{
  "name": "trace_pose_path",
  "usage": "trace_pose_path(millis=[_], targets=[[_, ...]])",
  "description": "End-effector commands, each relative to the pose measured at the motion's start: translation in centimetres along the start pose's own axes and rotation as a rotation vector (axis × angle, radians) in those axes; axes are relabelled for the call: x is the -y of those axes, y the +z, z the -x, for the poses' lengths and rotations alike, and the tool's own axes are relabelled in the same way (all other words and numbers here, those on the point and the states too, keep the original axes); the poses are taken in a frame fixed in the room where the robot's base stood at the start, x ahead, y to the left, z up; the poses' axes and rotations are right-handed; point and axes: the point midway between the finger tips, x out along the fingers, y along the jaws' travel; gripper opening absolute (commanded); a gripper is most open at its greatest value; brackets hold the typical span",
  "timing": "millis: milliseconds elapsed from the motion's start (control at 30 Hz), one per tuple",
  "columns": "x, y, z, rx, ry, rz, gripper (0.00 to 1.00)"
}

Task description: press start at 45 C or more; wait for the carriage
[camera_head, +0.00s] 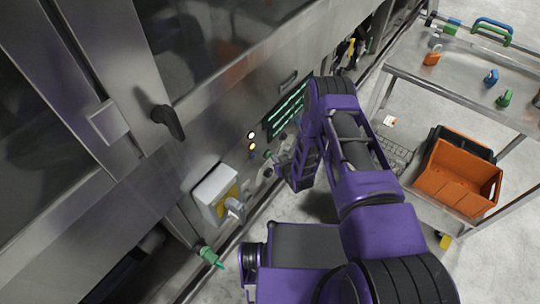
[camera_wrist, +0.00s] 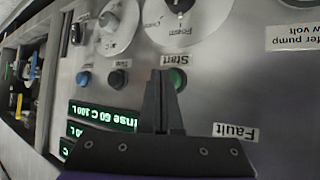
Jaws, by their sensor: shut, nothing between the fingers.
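The green start button (camera_wrist: 178,78) sits on the grey panel beside its "Start" label in the wrist view. My gripper (camera_wrist: 161,74) is shut and empty, its fingertips just left of the button and partly over its edge. I cannot tell whether they touch it or the panel. The display (camera_wrist: 103,116) shows green lines; one seems to read "…inse 60 C 300 L", others are partly cut off or hidden. In the head view the display (camera_head: 288,108) is partly behind my arm, and my gripper (camera_head: 277,162) is close to the panel below it.
A "Fault" label (camera_wrist: 235,132) is at right. White and yellow lamps (camera_head: 251,140) glow on the washer. A steel cart (camera_head: 470,90) with an orange bin (camera_head: 455,180) stands at right.

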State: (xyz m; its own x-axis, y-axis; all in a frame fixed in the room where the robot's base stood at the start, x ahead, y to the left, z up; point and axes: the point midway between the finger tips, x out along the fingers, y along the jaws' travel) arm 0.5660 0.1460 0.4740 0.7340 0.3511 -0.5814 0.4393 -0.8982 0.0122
Motion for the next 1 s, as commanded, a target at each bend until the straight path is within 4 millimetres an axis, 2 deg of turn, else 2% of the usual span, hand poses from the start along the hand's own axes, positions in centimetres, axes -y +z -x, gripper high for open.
trace_pose_path(millis=[567,1000], targets=[[-0.7,0.7,0.9,0.002,0.002,-0.001,0.00],[-2.7,2.8,3.8,0.004,0.002,-0.002,0.00]])
